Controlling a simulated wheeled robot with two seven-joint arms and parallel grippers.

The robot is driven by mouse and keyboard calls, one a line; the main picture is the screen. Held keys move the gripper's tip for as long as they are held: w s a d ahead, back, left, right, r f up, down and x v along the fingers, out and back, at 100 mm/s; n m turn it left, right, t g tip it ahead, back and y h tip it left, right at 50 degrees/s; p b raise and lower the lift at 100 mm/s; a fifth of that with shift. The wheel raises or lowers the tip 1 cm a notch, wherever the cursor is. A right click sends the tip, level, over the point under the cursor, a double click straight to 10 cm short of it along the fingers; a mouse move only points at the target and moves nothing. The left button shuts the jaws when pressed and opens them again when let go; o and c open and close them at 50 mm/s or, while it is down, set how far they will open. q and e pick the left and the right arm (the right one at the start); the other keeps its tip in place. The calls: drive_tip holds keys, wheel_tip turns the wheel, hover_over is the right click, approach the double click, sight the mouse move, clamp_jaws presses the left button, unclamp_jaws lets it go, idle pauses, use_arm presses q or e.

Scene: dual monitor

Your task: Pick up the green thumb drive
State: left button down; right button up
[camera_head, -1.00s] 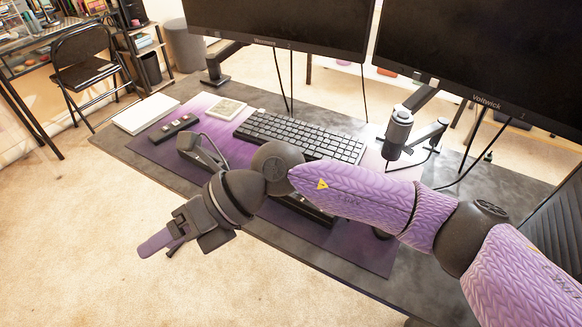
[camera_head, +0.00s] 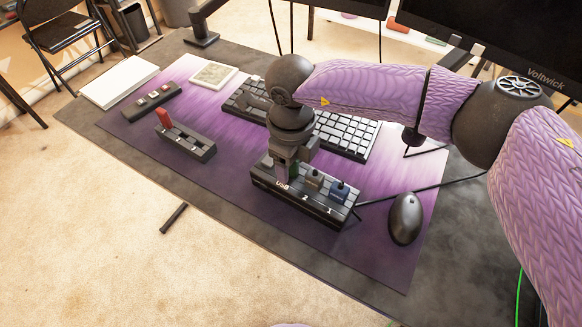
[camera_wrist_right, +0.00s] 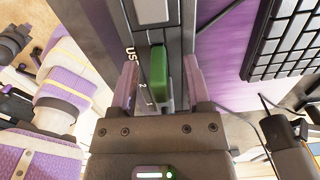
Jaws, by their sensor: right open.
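My right gripper (camera_head: 291,166) points down over the hub's left part. In the right wrist view my right gripper (camera_wrist_right: 161,78) is open, with one purple-faced finger on each side of the green drive. My left gripper is not in view.
The keyboard (camera_head: 345,135) lies behind, the mouse (camera_head: 405,219) to the right. A smaller black holder (camera_head: 186,143) with a red drive (camera_head: 164,117) is left.

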drive_tip(key=shift+f, duration=0.45)
drive_tip(key=shift+r, duration=0.1)
drive_tip(key=shift+c, duration=0.6)
clamp_jaws()
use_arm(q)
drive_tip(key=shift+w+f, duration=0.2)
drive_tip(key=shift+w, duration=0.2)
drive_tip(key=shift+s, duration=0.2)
